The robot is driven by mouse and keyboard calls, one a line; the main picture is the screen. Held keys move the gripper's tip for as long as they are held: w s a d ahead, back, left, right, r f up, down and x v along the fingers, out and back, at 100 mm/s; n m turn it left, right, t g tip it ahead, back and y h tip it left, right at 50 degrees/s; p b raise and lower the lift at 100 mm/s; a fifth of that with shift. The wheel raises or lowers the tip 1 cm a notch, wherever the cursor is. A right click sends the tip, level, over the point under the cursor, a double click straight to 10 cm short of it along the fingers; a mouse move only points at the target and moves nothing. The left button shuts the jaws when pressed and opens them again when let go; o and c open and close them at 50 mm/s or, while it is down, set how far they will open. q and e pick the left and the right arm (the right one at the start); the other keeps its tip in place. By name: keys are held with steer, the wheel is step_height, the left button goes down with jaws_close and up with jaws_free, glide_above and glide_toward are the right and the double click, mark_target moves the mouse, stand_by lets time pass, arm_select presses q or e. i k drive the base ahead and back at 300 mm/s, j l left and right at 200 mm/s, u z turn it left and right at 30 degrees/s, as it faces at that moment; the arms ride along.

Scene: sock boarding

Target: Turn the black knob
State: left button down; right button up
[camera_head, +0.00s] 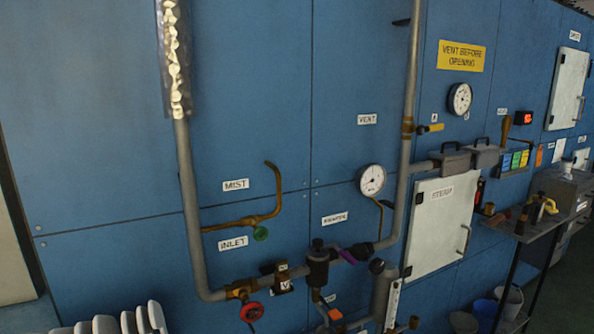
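A black knob (318,243) tops the dark regulator-like body (317,270) on the lower pipe, right of the INLET label. A second round black part (376,266) sits lower right, at the top of a grey cylinder (382,295). I cannot tell which of the two the task means. Neither of my grippers is in view, and nothing touches either black part.
White rounded shapes (105,324) stand at bottom left. A cart (530,232) and buckets (485,309) are at right.

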mark_target(377, 266)
steer(key=i+l+z, duration=0.1)
steer(key=l, duration=0.35)
steer(key=i+l, duration=0.15)
steer(key=l, duration=0.25)
steer(key=i+l+z, duration=0.15)
steer(key=l, duration=0.3)
steer(key=i+l+z, duration=0.1)
steer(key=l, duration=0.35)
steer(key=i+l+z, duration=0.1)
steer(key=l, duration=0.3)
steer(key=i+l, duration=0.25)
steer(key=l, duration=0.15)
steer(key=i+l+z, duration=0.15)
steer(key=l, duration=0.2)
steer(key=u, duration=1.95)
steer(key=k+l, duration=0.1)
steer(key=k+u, duration=0.05)
steer(key=k, duration=0.05)
